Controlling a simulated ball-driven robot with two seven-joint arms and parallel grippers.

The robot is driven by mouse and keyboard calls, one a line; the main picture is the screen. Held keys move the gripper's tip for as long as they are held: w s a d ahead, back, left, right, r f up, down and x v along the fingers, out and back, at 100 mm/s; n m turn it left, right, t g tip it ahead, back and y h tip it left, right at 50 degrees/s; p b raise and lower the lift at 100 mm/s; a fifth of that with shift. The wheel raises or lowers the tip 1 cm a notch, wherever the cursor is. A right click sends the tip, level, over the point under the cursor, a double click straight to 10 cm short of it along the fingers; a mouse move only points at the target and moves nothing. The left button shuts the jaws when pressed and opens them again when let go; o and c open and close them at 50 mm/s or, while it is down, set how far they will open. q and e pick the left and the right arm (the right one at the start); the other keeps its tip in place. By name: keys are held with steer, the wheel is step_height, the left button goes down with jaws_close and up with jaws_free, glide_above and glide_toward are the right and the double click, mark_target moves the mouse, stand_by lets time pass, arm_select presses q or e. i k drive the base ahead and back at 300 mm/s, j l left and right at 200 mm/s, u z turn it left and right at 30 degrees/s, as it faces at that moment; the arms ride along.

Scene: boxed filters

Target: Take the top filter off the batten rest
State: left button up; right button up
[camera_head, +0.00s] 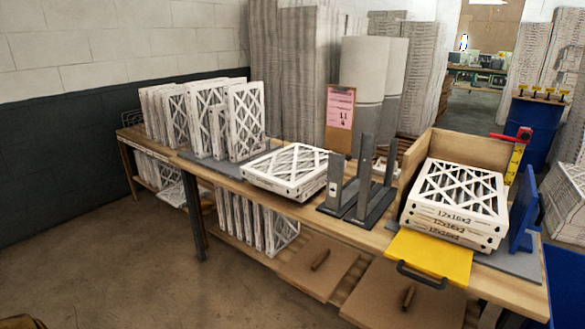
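A stack of white lattice-faced filters (455,203) lies flat at the right of the bench, several deep, its front edges printed "12x16x2". A shorter flat stack of similar white filters (288,171) lies mid-bench; it looks like one or two filters. I cannot make out battens under either stack, so I cannot tell which one is on the batten rest. Neither of my grippers is in view.
The wooden bench (372,236) holds grey upright brackets (362,180) between the stacks. A yellow plate with a dark handle (430,257) juts out before the right stack. A wooden box wall (478,150) stands behind it, a blue upright panel (524,210) beside it. Upright filters (246,120) stand left.

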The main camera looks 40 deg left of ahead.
mark_target(290, 171)
steer(key=j+z, duration=0.1)
steer(key=z, duration=0.35)
steer(key=i+j+z, duration=0.1)
steer(key=j+z, duration=0.3)
steer(key=j, duration=0.65)
steer(key=j+z, duration=0.45)
steer(key=j, duration=0.55)
